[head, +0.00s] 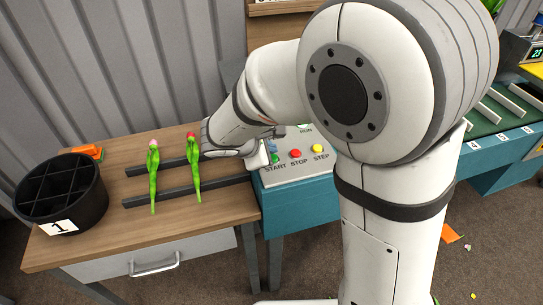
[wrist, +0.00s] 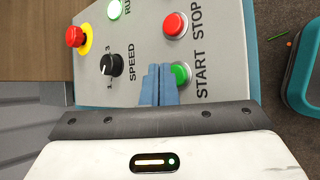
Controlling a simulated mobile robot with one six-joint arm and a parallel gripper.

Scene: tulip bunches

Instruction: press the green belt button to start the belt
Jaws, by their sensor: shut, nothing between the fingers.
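The control panel (head: 300,172) is a grey sloped plate on a teal housing. Its green START button (wrist: 181,73) lies beside the red STOP button (wrist: 175,25) in the wrist view. In the head view the green button (head: 275,158) shows small, just below my gripper (head: 271,147). My gripper also shows in the wrist view (wrist: 158,72), its blue fingers shut together with nothing between them. The fingertips are over the panel, close beside the green button on the SPEED knob side. I cannot tell whether they touch the button or panel.
A black speed knob (wrist: 111,65), a red emergency knob (wrist: 76,36) and a pale green RUN lamp (wrist: 115,9) share the panel. A yellow STEP button (head: 317,149) is right of STOP. Two tulips (head: 194,170) lie across dark rails beside a black bucket (head: 62,190).

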